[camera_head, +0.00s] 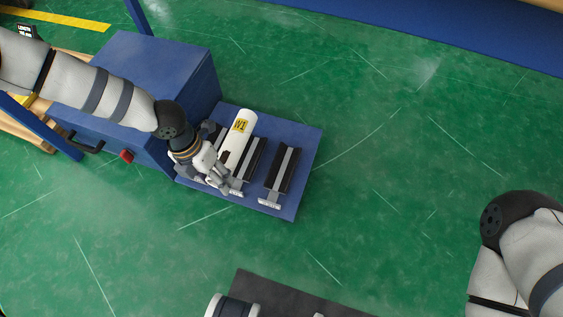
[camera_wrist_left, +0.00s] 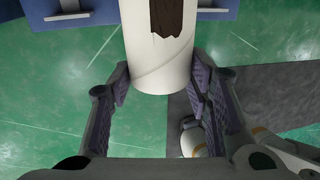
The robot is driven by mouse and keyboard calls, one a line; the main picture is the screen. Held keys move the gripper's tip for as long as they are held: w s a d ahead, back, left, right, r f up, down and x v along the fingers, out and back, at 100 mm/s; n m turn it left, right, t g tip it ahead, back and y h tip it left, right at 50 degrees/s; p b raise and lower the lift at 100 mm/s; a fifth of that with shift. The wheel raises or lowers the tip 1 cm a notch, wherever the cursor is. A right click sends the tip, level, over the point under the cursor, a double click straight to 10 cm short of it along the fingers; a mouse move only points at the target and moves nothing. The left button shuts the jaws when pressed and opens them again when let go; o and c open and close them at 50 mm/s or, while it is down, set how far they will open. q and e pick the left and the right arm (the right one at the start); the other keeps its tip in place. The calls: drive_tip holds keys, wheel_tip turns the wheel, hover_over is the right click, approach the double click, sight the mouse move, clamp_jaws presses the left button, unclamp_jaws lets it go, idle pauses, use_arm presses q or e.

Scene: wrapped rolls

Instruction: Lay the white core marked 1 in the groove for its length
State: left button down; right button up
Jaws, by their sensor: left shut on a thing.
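The white core (camera_head: 238,143) carries a yellow W1 label and slants across the blue grooved platform (camera_head: 309,150). My left gripper (camera_head: 224,178) is shut on the core near its front end. In the left wrist view the core (camera_wrist_left: 150,70) lies between the two fingers, with a dark brown torn patch on it. Black grooves with grey strips line the platform: one groove (camera_head: 254,160) is just right of the core, another (camera_head: 281,170) is farther right and empty. One more is partly hidden at left. I cannot tell whether the core touches a groove. My right gripper is out of view.
A blue cabinet (camera_head: 135,75) with a black handle and red part stands left of the platform. A dark mat (camera_head: 275,292) lies at the bottom with a white, dark-banded roll (camera_head: 230,306). Green floor right of the platform is clear. White labels front the grooves.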

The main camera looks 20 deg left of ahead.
use_arm(q)
drive_tip(key=w+d+f+b, duration=0.1)
drive_tip(key=d+f+b, duration=0.1)
drive_tip(key=d+f, duration=0.2)
drive_tip(key=w+d+f+b, duration=0.2)
drive_tip(key=d+f+b, duration=0.1)
drive_tip(key=d+f, duration=0.1)
drive_tip(key=w+d+f+b, duration=0.2)
drive_tip(key=d+f, duration=0.2)
drive_tip(key=shift+f+b, duration=0.25)
drive_tip(key=shift+b, duration=0.15)
drive_tip(key=shift+r, duration=0.15)
drive_tip(key=shift+f, duration=0.55)
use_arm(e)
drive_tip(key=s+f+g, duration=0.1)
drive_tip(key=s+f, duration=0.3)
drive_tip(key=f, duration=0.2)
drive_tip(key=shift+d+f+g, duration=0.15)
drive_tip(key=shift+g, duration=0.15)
use_arm(q)
drive_tip(key=c, duration=0.8)
unclamp_jaws()
drive_tip(key=shift+c, duration=0.2)
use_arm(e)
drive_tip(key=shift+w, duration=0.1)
use_arm(q)
drive_tip(key=shift+r, duration=0.1)
